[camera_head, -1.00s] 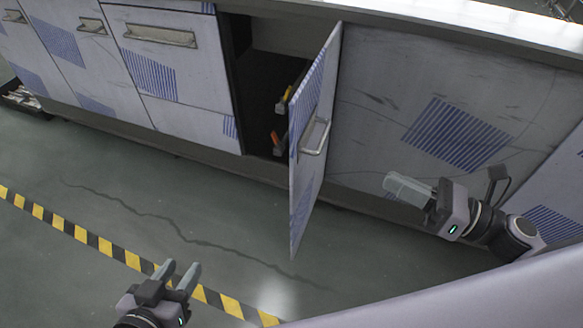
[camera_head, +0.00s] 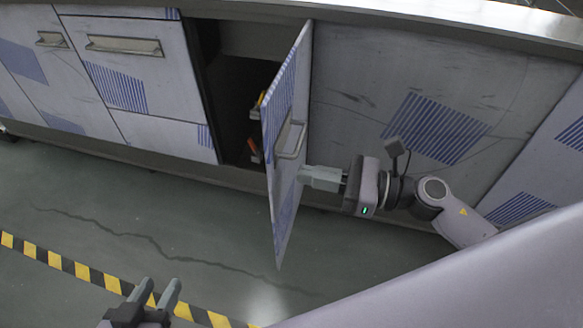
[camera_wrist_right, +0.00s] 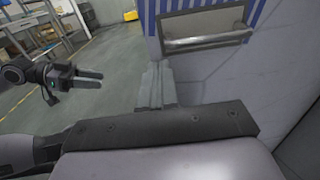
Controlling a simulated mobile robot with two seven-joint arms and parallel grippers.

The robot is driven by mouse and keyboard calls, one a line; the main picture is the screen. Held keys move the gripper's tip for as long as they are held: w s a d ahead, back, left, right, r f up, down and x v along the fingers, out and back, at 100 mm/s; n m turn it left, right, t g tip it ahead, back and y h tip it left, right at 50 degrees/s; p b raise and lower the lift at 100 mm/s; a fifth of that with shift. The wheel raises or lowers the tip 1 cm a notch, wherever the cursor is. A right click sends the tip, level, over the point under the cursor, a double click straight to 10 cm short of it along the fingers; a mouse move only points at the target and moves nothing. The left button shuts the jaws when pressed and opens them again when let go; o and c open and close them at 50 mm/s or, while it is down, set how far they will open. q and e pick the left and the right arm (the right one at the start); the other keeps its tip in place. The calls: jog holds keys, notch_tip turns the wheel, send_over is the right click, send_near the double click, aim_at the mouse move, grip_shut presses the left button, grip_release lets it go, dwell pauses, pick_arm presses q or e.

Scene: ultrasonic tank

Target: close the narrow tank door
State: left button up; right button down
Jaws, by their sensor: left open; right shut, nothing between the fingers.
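The narrow tank door (camera_head: 287,150) stands wide open in the head view, swung out from the cabinet front with its hinge side at the right of the opening. Its metal handle (camera_head: 291,140) is on the face turned to the right; the handle also shows in the right wrist view (camera_wrist_right: 207,40). My right gripper (camera_head: 308,178) is shut and empty, its fingertips at the door's right face below the handle; whether they touch cannot be told. My left gripper (camera_head: 158,296) is open and empty, low over the floor at the left.
The dark cabinet opening (camera_head: 235,90) holds orange and yellow items (camera_head: 254,148) partly hidden by the door. Closed panels flank it. The floor (camera_head: 170,225) left of the door is clear, with a yellow-black stripe (camera_head: 82,270).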

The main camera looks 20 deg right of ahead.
aim_at(274, 168)
jog(key=x, duration=0.3)
jog(key=shift+w+a, duration=0.1)
jog(key=shift+w, duration=0.05)
jog(key=shift+w+a, duration=0.2)
jog(key=shift+a, duration=0.1)
jog(key=shift+a, duration=0.15)
